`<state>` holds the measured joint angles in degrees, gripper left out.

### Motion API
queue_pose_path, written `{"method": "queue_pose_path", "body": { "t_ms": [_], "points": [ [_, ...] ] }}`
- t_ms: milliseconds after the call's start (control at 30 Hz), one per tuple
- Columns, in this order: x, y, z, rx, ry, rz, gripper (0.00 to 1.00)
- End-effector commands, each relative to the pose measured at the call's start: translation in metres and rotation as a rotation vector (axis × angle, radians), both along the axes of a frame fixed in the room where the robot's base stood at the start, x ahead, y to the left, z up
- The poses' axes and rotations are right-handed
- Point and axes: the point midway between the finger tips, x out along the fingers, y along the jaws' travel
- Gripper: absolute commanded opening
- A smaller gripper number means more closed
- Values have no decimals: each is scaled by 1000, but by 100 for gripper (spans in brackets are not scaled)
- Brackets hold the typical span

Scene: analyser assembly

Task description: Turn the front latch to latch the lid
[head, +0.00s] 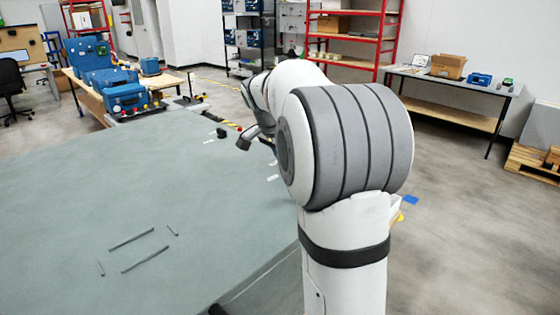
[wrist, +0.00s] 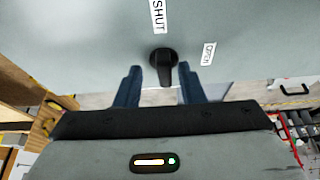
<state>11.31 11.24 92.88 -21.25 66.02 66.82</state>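In the wrist view, the black latch (wrist: 163,62) is a round knob with a short lever on a grey-green panel. Its lever points down in the picture, toward my gripper. A "SHUT" label (wrist: 158,16) is above it and an "OPEN" label (wrist: 208,53) to its right; the lever points at neither. My gripper (wrist: 161,84) is open, its two dark blue fingers left and right of the lever with visible gaps. In the head view, my gripper (head: 249,137) is small and partly hidden by my arm, at the far right edge of the broad grey-green surface (head: 70,210).
A small black part (head: 221,132) sits near the surface's far edge. Slots mark the surface's near part. A bench with blue cases (head: 125,98) stands at far left, red shelving (head: 350,38) at the back, a side table (head: 450,85) at right.

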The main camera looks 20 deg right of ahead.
Motion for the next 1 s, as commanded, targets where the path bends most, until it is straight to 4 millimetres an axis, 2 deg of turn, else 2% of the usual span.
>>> {"method": "queue_pose_path", "body": {
  "t_ms": [267, 700, 1000],
  "points": [
    [1, 2, 5, -1, -6, 2, 35],
    [-10, 26, 65, -1, -5, 3, 35],
    [-12, 29, 73, 0, -2, 2, 35]
  ]
}}
